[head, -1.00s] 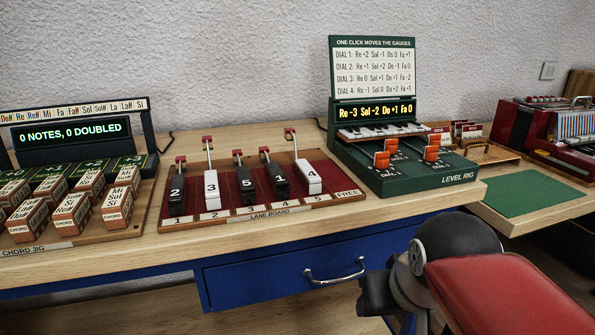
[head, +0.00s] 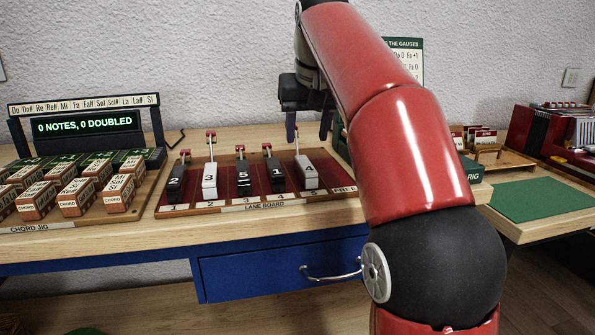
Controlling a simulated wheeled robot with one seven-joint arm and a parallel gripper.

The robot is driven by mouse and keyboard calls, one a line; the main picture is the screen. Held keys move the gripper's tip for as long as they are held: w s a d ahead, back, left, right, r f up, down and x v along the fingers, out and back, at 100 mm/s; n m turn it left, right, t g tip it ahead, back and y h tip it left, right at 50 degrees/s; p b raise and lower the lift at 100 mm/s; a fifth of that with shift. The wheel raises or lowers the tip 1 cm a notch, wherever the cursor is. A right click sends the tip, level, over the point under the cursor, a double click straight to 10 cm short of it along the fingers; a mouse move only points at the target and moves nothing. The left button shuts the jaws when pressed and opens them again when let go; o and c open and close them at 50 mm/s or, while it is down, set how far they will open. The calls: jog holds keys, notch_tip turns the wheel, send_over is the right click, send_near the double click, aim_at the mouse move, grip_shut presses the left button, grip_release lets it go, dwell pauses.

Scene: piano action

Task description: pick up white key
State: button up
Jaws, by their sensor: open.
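Two white keys stand on the red lane board (head: 260,203). One white key, marked 3 (head: 209,181), is in lane 2. The other white key, marked 4 (head: 308,175), is in lane 5 at the right. Black keys marked 2 (head: 176,183), 5 (head: 243,178) and 1 (head: 276,176) stand in the other lanes. My gripper (head: 308,132) points down with its fingers apart and looks empty. In the picture it is just above the key marked 4, over the upright stem behind it. I cannot tell its exact height or depth.
The chord jig (head: 60,222) with several small blocks is at the left, below a lit display (head: 85,127). My arm hides most of the level rig (head: 471,169). A green mat (head: 543,199) lies clear at the right. A blue drawer (head: 250,275) is below the bench.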

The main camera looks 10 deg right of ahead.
aim_at(304, 160)
jog(key=b+x, duration=0.2)
jog(key=x, duration=0.5)
jog(key=shift+r, duration=0.1)
jog(key=shift+f, duration=0.25)
dwell(0.4)
jog(key=shift+c, duration=0.5)
grip_shut()
